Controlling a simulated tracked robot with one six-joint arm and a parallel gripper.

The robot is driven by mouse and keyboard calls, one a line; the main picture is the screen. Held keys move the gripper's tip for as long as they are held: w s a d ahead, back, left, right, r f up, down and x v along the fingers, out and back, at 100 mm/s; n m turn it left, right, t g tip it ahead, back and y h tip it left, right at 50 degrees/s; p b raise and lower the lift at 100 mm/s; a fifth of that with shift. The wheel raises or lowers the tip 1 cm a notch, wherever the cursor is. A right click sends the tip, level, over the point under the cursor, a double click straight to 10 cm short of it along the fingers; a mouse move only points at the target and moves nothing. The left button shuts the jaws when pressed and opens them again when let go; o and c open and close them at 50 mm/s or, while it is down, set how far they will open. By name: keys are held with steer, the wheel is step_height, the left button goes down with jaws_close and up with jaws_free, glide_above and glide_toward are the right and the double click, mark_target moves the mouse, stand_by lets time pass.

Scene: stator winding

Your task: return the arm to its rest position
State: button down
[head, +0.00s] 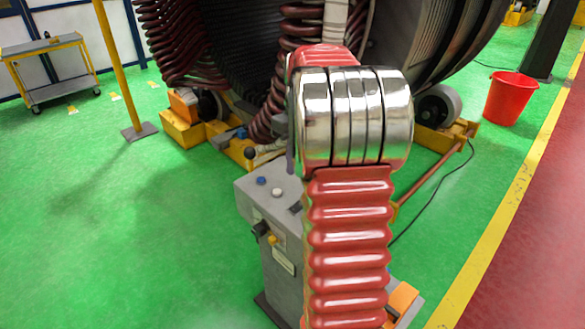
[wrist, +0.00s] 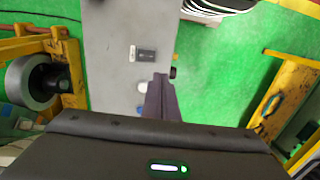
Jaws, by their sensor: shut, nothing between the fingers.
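My gripper (wrist: 161,80) shows in the wrist view as two dark fingers pressed together with nothing between them. It points over the grey top of a control box (wrist: 110,45). In the head view, my red ribbed arm with its shiny metal joint fills the middle and hides most of the gripper. The same control box (head: 257,205) stands on the floor just left of and behind the arm. Its top carries blue and white buttons.
A large stator (head: 440,45) with dark red coils (head: 185,50) rests on yellow roller stands (head: 180,130) behind the box. A red bucket (head: 510,98) stands right, a yellow post (head: 120,70) and trolley (head: 48,70) left. A cable (head: 440,185) lies right. Green floor is clear at left.

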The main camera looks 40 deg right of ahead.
stand_by(0.6)
steer(key=s+a+r+t, duration=0.1)
steer(key=s+a, duration=0.4)
steer(key=a, duration=0.5)
steer(key=s+a+r+t, duration=0.1)
steer(key=s+a, duration=0.4)
steer(key=a, duration=0.6)
steer(key=s+a+r+t+h, duration=0.1)
steer(key=s+a+t, duration=0.2)
steer(key=s+a, duration=0.3)
steer(key=a, duration=0.5)
steer(key=shift+r+t, duration=0.25)
steer(key=shift+t, duration=0.05)
steer(key=shift+s+a, duration=0.1)
steer(key=shift+s, duration=0.1)
